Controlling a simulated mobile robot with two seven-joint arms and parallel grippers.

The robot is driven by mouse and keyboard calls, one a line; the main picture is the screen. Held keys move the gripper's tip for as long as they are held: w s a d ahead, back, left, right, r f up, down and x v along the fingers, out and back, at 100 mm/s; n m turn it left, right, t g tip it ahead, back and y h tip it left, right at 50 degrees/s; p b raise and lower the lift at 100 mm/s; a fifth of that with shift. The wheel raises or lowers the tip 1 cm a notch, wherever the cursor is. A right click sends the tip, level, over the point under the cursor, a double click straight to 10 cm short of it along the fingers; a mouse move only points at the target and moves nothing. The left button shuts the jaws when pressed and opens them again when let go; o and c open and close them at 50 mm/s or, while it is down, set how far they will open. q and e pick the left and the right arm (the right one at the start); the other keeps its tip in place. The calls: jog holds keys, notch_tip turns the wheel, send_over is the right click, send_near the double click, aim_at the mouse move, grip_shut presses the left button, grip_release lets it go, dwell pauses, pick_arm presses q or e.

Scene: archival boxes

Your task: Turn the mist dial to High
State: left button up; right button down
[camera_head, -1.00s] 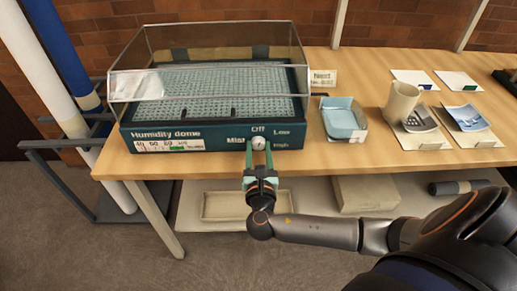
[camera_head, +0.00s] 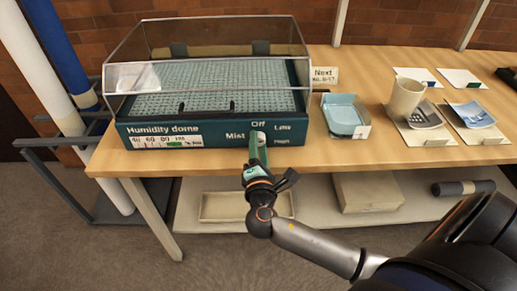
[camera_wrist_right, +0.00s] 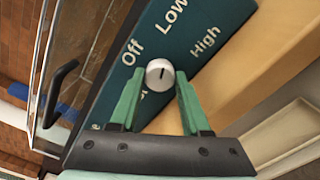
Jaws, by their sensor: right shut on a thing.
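The mist dial (camera_wrist_right: 160,73) is a small pale round knob with a short dark mark, on the dark teal front panel of the humidity dome (camera_head: 190,133). In the head view the dial (camera_head: 261,136) sits below "Off", with "Low" and "High" to its right and "Mist" to its left. My right gripper (camera_head: 257,146) reaches up to it from the front. In the right wrist view the green fingers (camera_wrist_right: 159,88) are on either side of the dial, shut on it. The mark points roughly up in that tilted view, between "Off" and "Low". My left gripper is not in view.
The dome stands on a wooden table (camera_head: 300,161). To its right are a blue tray (camera_head: 344,117), a beige cup (camera_head: 405,97) and cards with small dishes. A lower shelf (camera_head: 320,210) holds boxes. A clear lid (camera_head: 205,75) covers the dome.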

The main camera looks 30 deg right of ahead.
jog(key=shift+f+m+b, duration=0.25)
jog(key=shift+m+b, duration=0.3)
jog(key=shift+m, duration=0.45)
jog(key=m+b, duration=0.2)
jog(key=shift+m, duration=0.4)
jog(key=shift+m+b, duration=0.8)
jog(key=shift+m, duration=0.4)
jog(key=shift+r+m+b, duration=0.1)
jog(key=shift+m+b, duration=0.5)
jog(key=shift+m, duration=0.3)
jog(key=shift+r+m+b, duration=0.1)
jog(key=shift+m+b, duration=0.2)
jog(key=shift+m, duration=0.3)
jog(key=shift+c, duration=1.8)
grip_release()
